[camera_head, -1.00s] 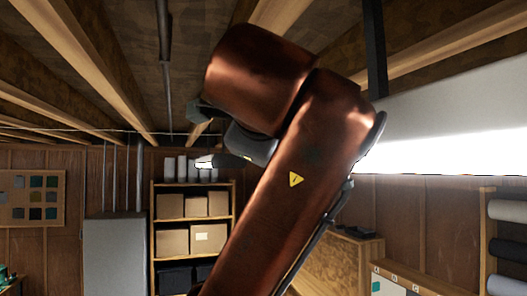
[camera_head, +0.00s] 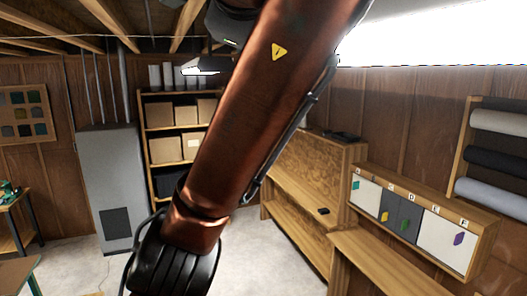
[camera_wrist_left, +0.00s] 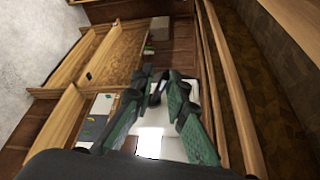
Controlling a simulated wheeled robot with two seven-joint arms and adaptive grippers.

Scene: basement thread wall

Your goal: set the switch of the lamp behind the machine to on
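I cannot make out the lamp's switch or clearly tell which lamp is meant. A small dark shape with a bright white underside (camera_head: 203,69) shows beside my arm in the head view; it may be a lamp. A green item (camera_head: 8,190) on the table at the far left may be part of a machine; it is cut off by the edge. My left gripper (camera_wrist_left: 158,86) shows in the left wrist view with green fingers, a narrow gap between their tips and nothing held. No gripper is clearly seen in the head view.
My copper arm link crosses the head view. A long bright white fixture (camera_head: 440,40) is at the upper right. Around stand a grey cabinet (camera_head: 108,180), a box shelf (camera_head: 143,120), a wooden bench (camera_head: 295,190), a panel box (camera_head: 440,235) and fabric rolls (camera_head: 497,160). Some floor is clear.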

